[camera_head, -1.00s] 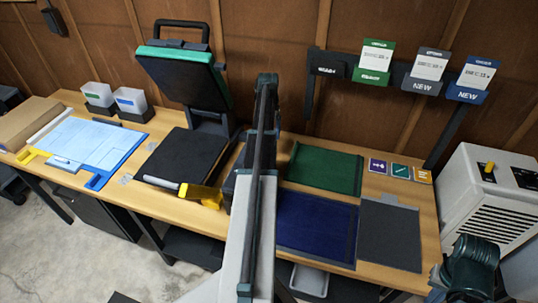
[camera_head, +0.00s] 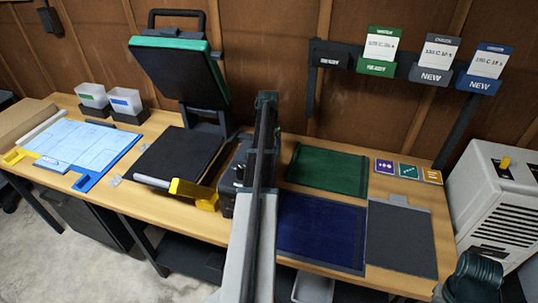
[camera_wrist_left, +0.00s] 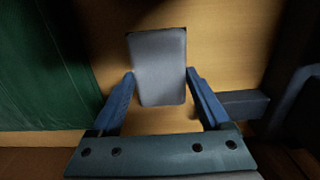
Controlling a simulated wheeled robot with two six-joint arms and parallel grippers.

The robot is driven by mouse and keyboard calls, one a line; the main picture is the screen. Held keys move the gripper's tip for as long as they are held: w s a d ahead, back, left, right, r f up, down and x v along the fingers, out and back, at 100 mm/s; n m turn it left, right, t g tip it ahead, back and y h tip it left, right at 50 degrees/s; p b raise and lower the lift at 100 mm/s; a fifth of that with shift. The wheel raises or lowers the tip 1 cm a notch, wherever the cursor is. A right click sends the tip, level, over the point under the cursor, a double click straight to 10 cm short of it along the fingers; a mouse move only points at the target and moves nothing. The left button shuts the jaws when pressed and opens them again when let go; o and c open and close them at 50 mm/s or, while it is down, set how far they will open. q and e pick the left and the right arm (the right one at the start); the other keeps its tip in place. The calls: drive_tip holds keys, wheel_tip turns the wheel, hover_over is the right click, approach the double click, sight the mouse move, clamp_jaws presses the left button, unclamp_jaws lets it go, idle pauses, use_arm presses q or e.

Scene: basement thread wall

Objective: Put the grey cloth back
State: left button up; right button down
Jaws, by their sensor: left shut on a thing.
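In the left wrist view my left gripper (camera_wrist_left: 160,95) is shut on a light grey, rounded rectangular piece, which I take to be the grey cloth (camera_wrist_left: 158,65). It sits between the two blue fingers, over bare wood, with a green surface (camera_wrist_left: 40,70) to the left. In the head view my left arm rises through the middle; its gripper and the held piece are hidden. My right gripper is out of view; only a green arm part of mine shows at the bottom right.
On the wooden bench lie a green mat (camera_head: 327,170), a navy mat (camera_head: 320,230) and a dark grey mat (camera_head: 400,238) with a tab. A heat press (camera_head: 180,70) stands open at left. A wall rack (camera_head: 340,55) holds cards. A grey heater (camera_head: 490,200) stands at right.

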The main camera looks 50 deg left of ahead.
use_arm(q)
drive_tip(key=shift+f, duration=0.25)
drive_tip(key=o, duration=1)
drive_tip(key=shift+f, duration=0.1)
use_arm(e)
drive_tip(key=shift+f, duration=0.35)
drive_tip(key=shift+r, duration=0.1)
use_arm(q)
wheel_tip(320, 180, up, 12)
drive_tip(key=p, duration=1.2)
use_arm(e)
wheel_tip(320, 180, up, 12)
